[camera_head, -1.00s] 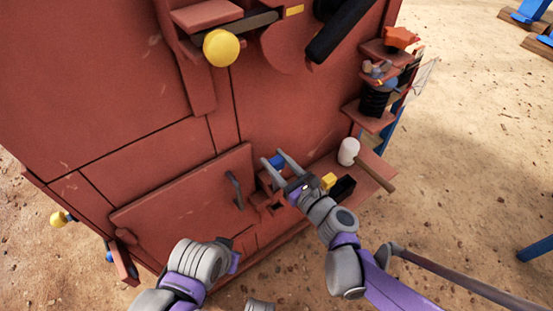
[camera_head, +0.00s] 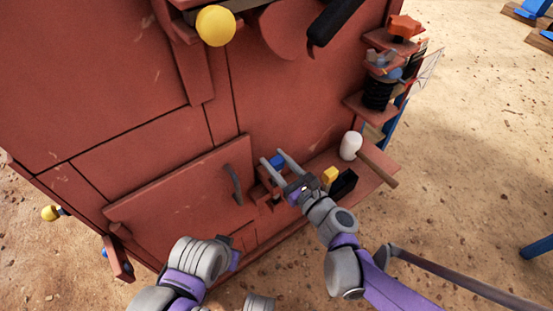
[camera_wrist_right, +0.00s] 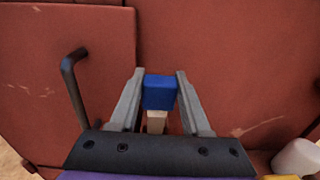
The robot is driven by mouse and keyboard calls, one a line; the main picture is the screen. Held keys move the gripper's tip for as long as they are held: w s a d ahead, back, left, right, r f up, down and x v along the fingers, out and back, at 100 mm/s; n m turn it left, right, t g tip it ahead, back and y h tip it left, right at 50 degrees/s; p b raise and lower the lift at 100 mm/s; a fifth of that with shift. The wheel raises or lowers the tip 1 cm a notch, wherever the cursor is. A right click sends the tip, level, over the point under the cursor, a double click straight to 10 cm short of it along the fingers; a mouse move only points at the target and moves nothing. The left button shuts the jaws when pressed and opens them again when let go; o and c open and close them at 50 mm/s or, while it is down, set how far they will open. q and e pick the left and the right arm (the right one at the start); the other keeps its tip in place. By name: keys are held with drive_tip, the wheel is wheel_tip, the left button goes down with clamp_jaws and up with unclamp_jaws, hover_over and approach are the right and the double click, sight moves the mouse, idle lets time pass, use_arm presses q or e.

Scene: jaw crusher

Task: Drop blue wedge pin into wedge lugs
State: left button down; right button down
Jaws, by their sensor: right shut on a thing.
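The blue wedge pin (camera_head: 277,161) sits between the fingers of my right gripper (camera_head: 273,157) in front of the red machine. In the right wrist view, the blue block (camera_wrist_right: 160,92) is between the two grey fingers (camera_wrist_right: 158,100), with a pale tan part below it. My right gripper is shut on the pin. The red wedge lugs (camera_head: 264,194) appear just below and behind the fingers, partly hidden by them. I cannot tell whether the pin touches them. My left arm shows at the lower left, but its gripper does not.
A red door with a dark handle (camera_head: 233,184) is left of the gripper. A red shelf (camera_head: 372,174) at right carries a yellow block (camera_head: 329,175), a black holder (camera_head: 343,184) and a white-headed mallet (camera_head: 351,146). Open sandy ground lies to the right.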

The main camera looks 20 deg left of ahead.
drive_tip(key=shift+f+b, duration=0.45)
drive_tip(key=shift+f, duration=0.45)
drive_tip(key=shift+f+b, duration=0.85)
drive_tip(key=shift+b, duration=0.05)
drive_tip(key=shift+f+b, duration=0.4)
drive_tip(key=shift+f, duration=0.05)
drive_tip(key=shift+c, duration=1.4)
unclamp_jaws()
drive_tip(key=shift+d, duration=0.1)
